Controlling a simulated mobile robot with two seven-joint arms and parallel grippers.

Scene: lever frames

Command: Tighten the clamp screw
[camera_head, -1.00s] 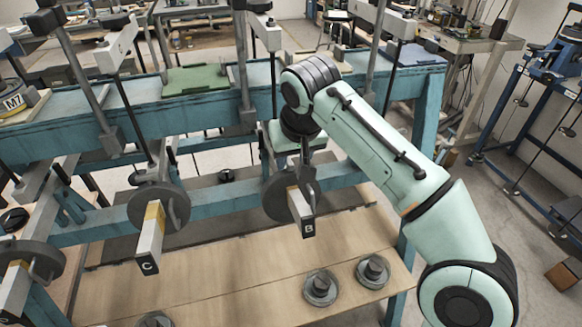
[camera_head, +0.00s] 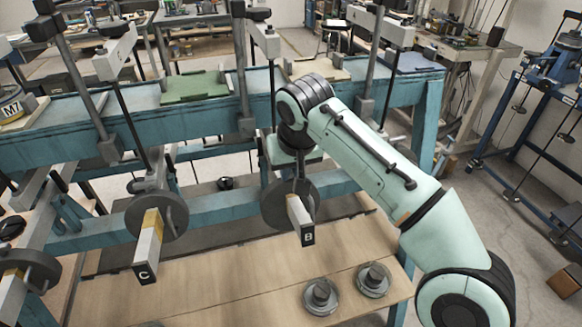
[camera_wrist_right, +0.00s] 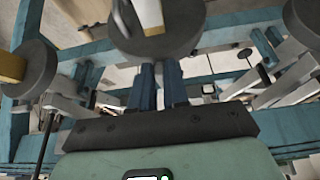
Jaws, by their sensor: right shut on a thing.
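The lever arm marked B (camera_head: 299,218) sticks out toward me with a round dark weight disc (camera_head: 274,206) on it. My right gripper (camera_head: 299,181) points down at the top of this disc. In the right wrist view the two blue-grey fingers (camera_wrist_right: 160,84) are close together, and their tips reach the edge of the disc (camera_wrist_right: 180,38). They are shut on a small part there, apparently the clamp screw, which the fingers hide. The lever marked C (camera_head: 147,250) with its own disc (camera_head: 173,218) stands to the left. My left gripper is not in view.
A teal frame beam (camera_head: 215,114) with upright posts crosses behind the levers. Two loose round weights (camera_head: 320,297) (camera_head: 373,279) lie on the wooden board (camera_head: 225,290) below. A green mat (camera_head: 195,86) lies on the beam. A blue rack stands on the right.

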